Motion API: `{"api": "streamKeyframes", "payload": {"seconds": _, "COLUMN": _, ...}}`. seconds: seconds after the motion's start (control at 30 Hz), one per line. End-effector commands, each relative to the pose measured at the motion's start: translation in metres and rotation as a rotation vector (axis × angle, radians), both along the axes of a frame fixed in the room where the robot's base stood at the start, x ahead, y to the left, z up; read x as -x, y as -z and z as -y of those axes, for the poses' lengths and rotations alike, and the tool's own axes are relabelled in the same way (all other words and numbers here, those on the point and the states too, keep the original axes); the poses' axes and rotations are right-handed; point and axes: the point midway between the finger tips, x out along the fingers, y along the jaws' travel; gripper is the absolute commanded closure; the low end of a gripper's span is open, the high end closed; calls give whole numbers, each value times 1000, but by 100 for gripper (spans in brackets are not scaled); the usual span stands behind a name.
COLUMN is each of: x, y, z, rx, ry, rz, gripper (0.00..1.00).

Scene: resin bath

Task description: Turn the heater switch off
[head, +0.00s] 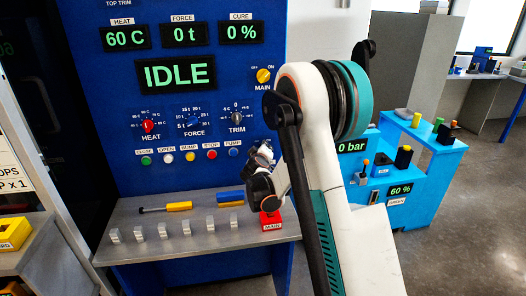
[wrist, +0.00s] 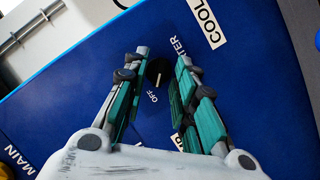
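The heater switch (wrist: 155,70) is a small dark round knob on the blue panel in the wrist view, with a pale pointer mark on it. An OFF label (wrist: 152,97) lies just below it in the picture, and a partly covered label ending in "TER" is to its right. I cannot tell for sure which position the mark points to. My gripper (wrist: 161,62) is open, its two teal-padded fingers on either side of the switch, with no clear contact. In the head view my gripper (head: 262,178) is close to the panel, and my arm hides the switch.
The main switch (head: 263,75) is yellow, above my gripper. The heat (head: 148,126), force (head: 194,123) and trim (head: 237,118) dials and a row of buttons are to the left. A grey shelf (head: 190,251) below holds small blocks, tools and a red main box (head: 270,220).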

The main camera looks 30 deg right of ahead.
Motion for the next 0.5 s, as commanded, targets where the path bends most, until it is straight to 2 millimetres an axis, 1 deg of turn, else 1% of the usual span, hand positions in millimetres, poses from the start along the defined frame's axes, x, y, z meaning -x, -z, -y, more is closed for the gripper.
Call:
{"api": "streamKeyframes", "payload": {"seconds": 0.33, "x": 2, "y": -1, "z": -2, "rx": 0, "ry": -1, "rz": 1, "gripper": 72}}
{"api": "streamKeyframes", "payload": {"seconds": 0.43, "x": 9, "y": -4, "z": -7, "rx": 0, "ry": -2, "rz": 1, "gripper": 72}}
{"api": "streamKeyframes", "payload": {"seconds": 0.5, "x": 17, "y": -7, "z": -13, "rx": 0, "ry": -3, "rz": 1, "gripper": 72}}
